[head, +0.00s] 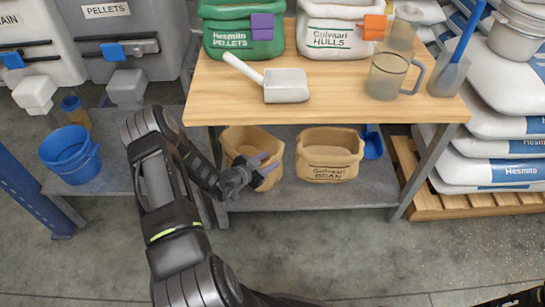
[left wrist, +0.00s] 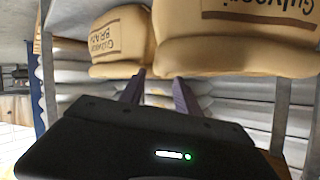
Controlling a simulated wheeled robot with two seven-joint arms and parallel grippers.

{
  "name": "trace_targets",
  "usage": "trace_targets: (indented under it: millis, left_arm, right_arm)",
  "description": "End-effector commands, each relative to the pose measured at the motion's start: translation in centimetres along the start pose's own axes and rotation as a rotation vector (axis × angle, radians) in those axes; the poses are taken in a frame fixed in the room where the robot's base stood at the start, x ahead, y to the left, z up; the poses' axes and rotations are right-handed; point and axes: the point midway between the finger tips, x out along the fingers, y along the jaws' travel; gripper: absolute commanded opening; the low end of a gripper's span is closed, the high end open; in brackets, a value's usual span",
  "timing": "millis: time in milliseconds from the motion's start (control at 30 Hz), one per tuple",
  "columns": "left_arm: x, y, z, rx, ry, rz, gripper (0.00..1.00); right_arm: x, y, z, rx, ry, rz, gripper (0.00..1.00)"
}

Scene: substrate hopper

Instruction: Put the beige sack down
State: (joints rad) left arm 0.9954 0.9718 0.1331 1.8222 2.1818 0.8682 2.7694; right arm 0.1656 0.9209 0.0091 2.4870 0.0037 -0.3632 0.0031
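Two beige sacks with rolled rims stand on the lower shelf in the head view. The left one (head: 237,139) is turned and seems tilted; its label is not visible there. The right one (head: 328,154) is marked Gulvaari BRAN. My left gripper (head: 268,166) is at the front right of the left sack, its purple fingers apart. In the left wrist view the fingers (left wrist: 160,88) point at the rim of a near beige sack (left wrist: 235,45), with a visible gap between them. Contact cannot be told. The other sack (left wrist: 118,45) is farther left there. My right gripper is not visible.
The wooden tabletop (head: 220,100) above holds a white scoop (head: 285,86), a jug (head: 388,76) and Hulls and Pellets sacks. A blue scoop (head: 373,143) lies right of the bran sack. A blue bucket (head: 70,155) stands left. A table leg (head: 420,172) bounds the shelf.

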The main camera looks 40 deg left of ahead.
Motion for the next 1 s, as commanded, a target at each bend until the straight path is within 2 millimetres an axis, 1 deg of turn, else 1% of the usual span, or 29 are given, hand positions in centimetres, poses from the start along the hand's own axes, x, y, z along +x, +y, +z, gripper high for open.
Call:
trace_targets:
  millis: [33,200,300,400,567,1000]
  left_arm:
    - [-1.3,-0.2,-0.3,0.0,-0.003,-0.002,0.39]
    - [-4.9,-0.2,-0.3,-0.001,-0.002,-0.002,0.39]
    - [-6.6,-0.1,-0.2,0.0,-0.002,-0.001,0.39]
    - [-7.7,-0.1,-0.2,0.001,-0.001,-0.001,0.39]
    - [-8.4,0.0,0.0,0.001,0.0,0.0,0.39]
    - [-8.4,0.0,0.0,0.001,0.0,0.0,0.39]
  right_arm:
    - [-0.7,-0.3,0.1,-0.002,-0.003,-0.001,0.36]
    - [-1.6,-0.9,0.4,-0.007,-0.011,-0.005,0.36]
    - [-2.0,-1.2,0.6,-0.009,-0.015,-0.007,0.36]
    - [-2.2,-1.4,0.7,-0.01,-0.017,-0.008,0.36]
    - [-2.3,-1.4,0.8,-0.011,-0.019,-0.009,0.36]
    - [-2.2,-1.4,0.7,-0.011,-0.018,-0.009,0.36]
